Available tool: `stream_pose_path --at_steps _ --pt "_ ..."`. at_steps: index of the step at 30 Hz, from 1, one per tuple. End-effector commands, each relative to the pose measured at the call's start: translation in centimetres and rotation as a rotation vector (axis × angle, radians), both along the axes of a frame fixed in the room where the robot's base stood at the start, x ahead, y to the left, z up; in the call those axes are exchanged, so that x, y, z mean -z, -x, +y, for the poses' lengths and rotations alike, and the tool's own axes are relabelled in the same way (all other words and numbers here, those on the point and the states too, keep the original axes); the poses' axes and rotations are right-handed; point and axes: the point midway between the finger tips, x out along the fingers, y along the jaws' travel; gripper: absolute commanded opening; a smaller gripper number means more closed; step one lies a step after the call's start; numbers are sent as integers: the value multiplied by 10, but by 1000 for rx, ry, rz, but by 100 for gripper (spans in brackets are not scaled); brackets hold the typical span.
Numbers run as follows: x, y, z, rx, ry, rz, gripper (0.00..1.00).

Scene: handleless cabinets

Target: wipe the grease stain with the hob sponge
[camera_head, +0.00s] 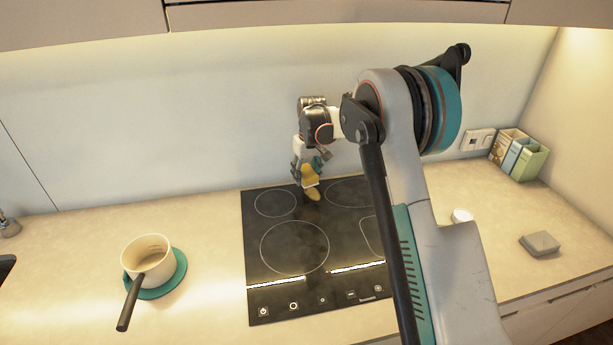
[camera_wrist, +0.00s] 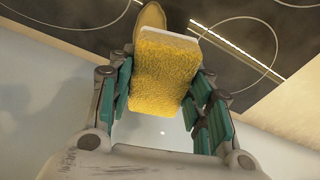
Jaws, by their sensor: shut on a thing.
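My gripper (camera_head: 308,167) is shut on the yellow hob sponge (camera_head: 309,176), above the back of the black hob (camera_head: 260,235). In the wrist view, the sponge (camera_wrist: 165,73) sits between the teal-padded fingers, with a white layer along its far edge. A yellow-brown oval patch, which looks like the grease stain (camera_head: 314,194), lies on the hob just below and in front of the sponge. It also shows in the wrist view (camera_wrist: 150,16), partly covered by the sponge. I cannot tell whether the sponge touches the hob.
A cream saucepan (camera_head: 134,262) with a dark handle stands on a teal mat (camera_head: 172,284) left of the hob. To the right are a small white item (camera_head: 462,215), a grey block (camera_head: 540,243) and several boxes (camera_head: 526,163). Upper cabinets (camera_head: 80,22) overhang the counter.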

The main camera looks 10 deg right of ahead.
Motion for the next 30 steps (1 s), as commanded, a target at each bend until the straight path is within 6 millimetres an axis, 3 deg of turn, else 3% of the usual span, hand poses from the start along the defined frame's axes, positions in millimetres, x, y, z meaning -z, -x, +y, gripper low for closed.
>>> stream_pose_path --at_steps 8,30 --pt "-20 3 2 0 0 0 23" --pt "-20 3 2 0 0 0 23"
